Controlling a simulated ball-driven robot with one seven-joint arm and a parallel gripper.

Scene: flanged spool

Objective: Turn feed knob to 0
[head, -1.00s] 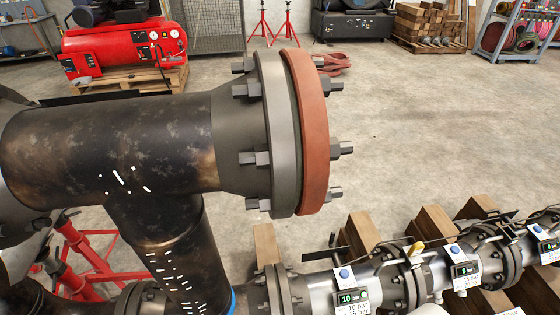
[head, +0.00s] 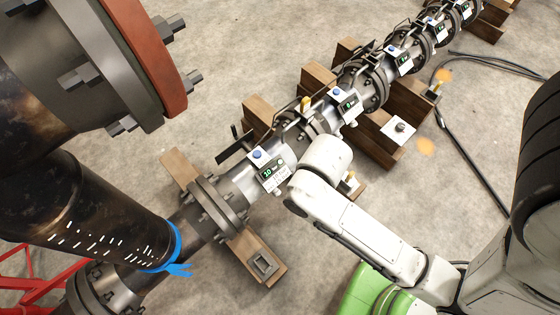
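Which part is the feed knob is not clear from the labels, which are too small to read. A white box with a green display reading 10 (head: 272,174) sits on the flanged spool (head: 238,186), with a blue button (head: 257,154) beside it. A dark knob on a white plate (head: 402,127) stands on a wooden block to the right. Another small white plate (head: 349,184) is partly hidden behind my white arm (head: 345,210). My arm reaches over the pipe from the lower right. My gripper's fingers do not show.
A large dark pipe with a rust-red flange (head: 145,55) fills the upper left. A blue strap (head: 172,258) wraps the marked pipe below. More spools with displays (head: 405,62) run to the upper right on wooden blocks (head: 392,148). Black cables (head: 466,158) lie on the floor at right.

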